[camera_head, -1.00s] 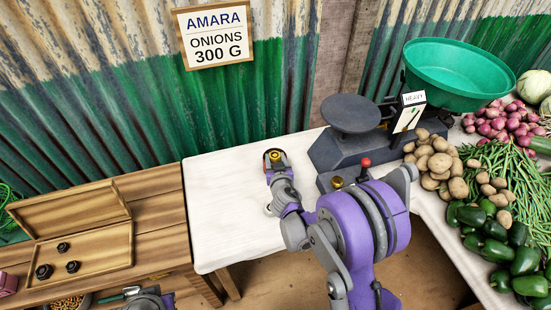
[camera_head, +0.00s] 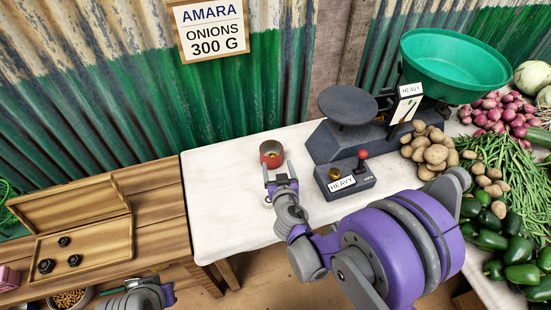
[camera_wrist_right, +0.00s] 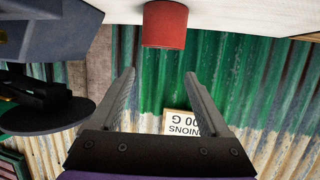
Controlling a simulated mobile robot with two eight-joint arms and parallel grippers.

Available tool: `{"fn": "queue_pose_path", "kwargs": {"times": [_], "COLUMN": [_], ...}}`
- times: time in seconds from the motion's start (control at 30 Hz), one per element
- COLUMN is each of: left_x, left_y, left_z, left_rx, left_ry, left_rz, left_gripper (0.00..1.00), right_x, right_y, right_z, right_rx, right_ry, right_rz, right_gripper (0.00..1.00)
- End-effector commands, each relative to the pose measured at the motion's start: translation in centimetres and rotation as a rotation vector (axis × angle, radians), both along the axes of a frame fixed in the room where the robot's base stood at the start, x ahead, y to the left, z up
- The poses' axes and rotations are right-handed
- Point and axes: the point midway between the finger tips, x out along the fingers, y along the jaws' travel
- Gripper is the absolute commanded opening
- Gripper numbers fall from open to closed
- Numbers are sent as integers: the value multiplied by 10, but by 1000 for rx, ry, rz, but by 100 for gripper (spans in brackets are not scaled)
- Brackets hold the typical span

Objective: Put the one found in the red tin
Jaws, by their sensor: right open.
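The red tin (camera_head: 271,160) stands upright on the white table, left of the scale. Something brass-coloured shows inside its mouth, partly hidden by the rim. My right gripper (camera_head: 278,171) is open and empty, just in front of the tin on its near side. In the right wrist view the tin (camera_wrist_right: 165,25) is beyond the two spread fingertips (camera_wrist_right: 161,80), with nothing between them. My left gripper (camera_head: 142,292) is only partly in view at the bottom edge, and its jaws are unclear.
A dark scale with a round plate (camera_head: 348,106) and green pan (camera_head: 455,62) stands right of the tin. A box labelled HEAVY (camera_head: 345,183) has a brass dome and red-knobbed lever. A wooden case (camera_head: 85,250) holds dark weights at left. Potatoes (camera_head: 432,154) lie right.

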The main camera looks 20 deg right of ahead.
Motion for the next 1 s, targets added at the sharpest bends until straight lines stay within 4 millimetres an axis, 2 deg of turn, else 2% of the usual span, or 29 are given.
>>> {"fn": "queue_pose_path", "kwargs": {"times": [0.17,0.27,0.37,0.5,0.63,0.8,0.9,1.0], "left_x": [0,0,0,0,0,0,0,0], "left_y": [0,0,0,0,0,0,0,0], "left_z": [1,1,1,1,1,0,1,1], "left_rx": [0,0,0,0,0,0,0,0], "left_ry": [0,0,0,0,0,0,0,0], "left_rz": [0,0,0,0,0,0,0,0], "left_gripper": [0,0,0,0,0,0,0,0], "right_x": [-13,-24,-45,-91,-144,-211,-239,-255], "right_y": [-2,-14,-32,-51,-54,-38,-26,-17], "right_z": [6,13,22,27,25,20,18,17], "right_rx": [-2,-12,-23,-32,-18,20,43,59], "right_ry": [9,51,140,320,502,702,774,814], "right_rz": [-8,-44,-95,-134,-112,-5,64,114], "right_gripper": [80,80,80,80,80,80,80,80]}}
